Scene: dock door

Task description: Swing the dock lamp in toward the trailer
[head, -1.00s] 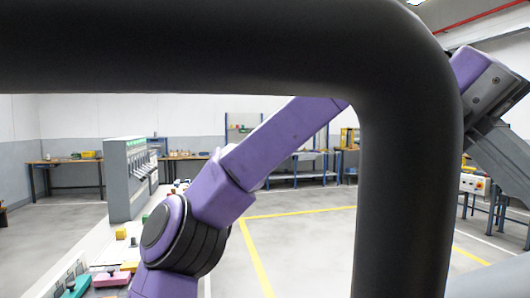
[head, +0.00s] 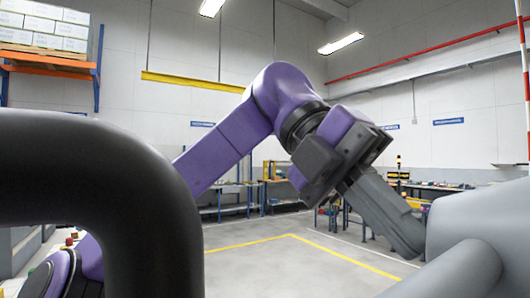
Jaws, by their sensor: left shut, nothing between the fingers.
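My left arm comes in from the left, purple with dark joints, and its gripper (head: 405,236) points down and to the right. Its grey fingers look closed together, with nothing seen between them. The fingertips appear close to a pale grey rounded body (head: 480,225) at the lower right; I cannot tell whether they touch. I cannot tell whether this body is the dock lamp. A thick black bent tube (head: 110,165) crosses the near lower left, and I cannot tell whether it belongs to the lamp. My right gripper does not show.
Yellow floor lines (head: 300,240) mark an open grey floor. Workbenches stand along the back wall. An orange and blue rack (head: 50,65) with boxes stands at the upper left. Ceiling lights (head: 340,43) and a red pipe (head: 430,53) are overhead.

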